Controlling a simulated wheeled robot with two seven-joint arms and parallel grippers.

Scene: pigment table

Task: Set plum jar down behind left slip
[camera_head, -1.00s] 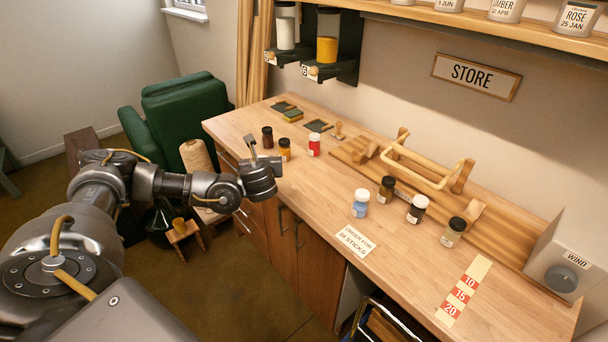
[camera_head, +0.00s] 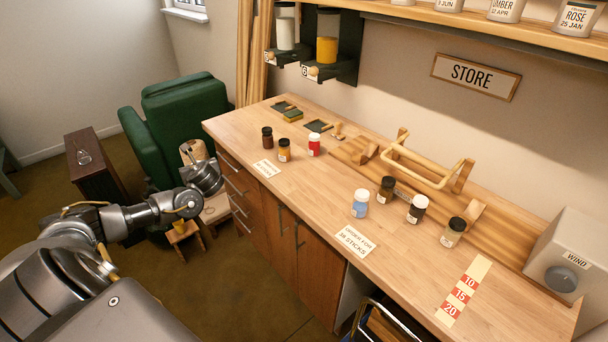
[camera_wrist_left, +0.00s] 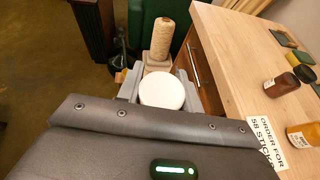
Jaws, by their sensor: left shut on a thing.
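My left gripper (camera_head: 200,168) hangs in the air left of the table's left end, in front of the green armchair. In the left wrist view its fingers are shut on a jar with a round white lid (camera_wrist_left: 162,91). The lid hides the jar's body and colour, so I cannot tell whether it is plum. The left slip (camera_head: 266,168) lies near the table's front edge; it also shows in the left wrist view (camera_wrist_left: 270,117). An orange jar (camera_head: 284,151) and a dark brown jar (camera_head: 267,138) stand behind it. My right gripper is out of view.
A red jar (camera_head: 314,146) stands right of the orange one. The right slip (camera_head: 355,242) lies farther right, with a blue jar (camera_head: 360,205) behind it. A wooden rack (camera_head: 430,172) runs along the back. Bare tabletop lies between the slips.

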